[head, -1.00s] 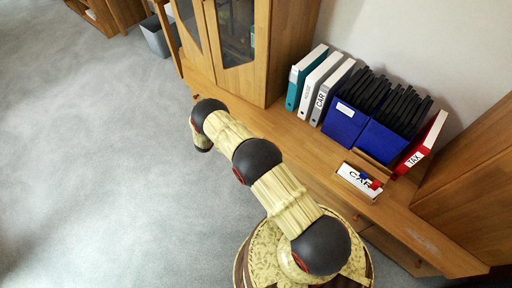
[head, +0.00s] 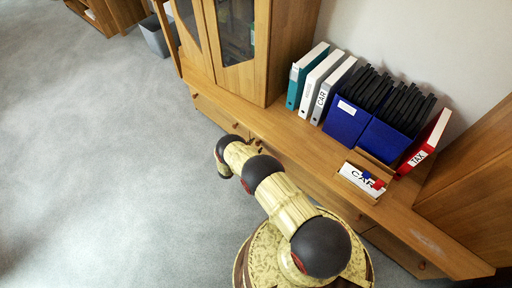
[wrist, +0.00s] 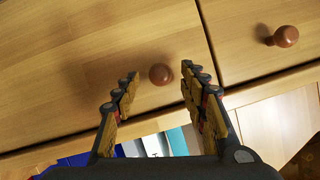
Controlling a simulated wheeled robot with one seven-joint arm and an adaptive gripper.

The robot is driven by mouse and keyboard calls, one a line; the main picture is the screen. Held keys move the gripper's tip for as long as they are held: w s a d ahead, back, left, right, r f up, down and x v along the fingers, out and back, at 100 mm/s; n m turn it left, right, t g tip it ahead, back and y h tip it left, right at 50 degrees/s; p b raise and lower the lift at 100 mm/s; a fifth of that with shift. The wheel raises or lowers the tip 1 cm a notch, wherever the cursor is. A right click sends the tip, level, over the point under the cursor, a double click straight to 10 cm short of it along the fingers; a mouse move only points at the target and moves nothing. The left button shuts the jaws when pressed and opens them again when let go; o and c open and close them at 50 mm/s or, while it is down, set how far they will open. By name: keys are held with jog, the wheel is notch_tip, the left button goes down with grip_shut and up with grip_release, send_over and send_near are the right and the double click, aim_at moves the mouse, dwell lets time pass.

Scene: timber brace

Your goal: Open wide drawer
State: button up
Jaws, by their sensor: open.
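The wide drawer (wrist: 60,85) fills the left of the wrist view, a light wooden front with a round brown knob (wrist: 160,74). My gripper (wrist: 160,71) is open, with one finger on each side of this knob in the picture. A gap shows between the knob and each finger, and I cannot tell whether the fingertips reach its depth. The drawer looks shut. In the head view the drawer front (head: 312,183) lies under the cabinet top, partly hidden by my arm. My gripper is mostly hidden there behind my wrist.
A neighbouring drawer with its own knob (wrist: 286,36) is at the right in the wrist view. Grey floor (head: 100,150) is clear at left.

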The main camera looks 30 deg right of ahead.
jog(key=shift+x, duration=0.75)
jog(key=c, duration=0.3)
jog(key=c, duration=0.8)
grip_shut()
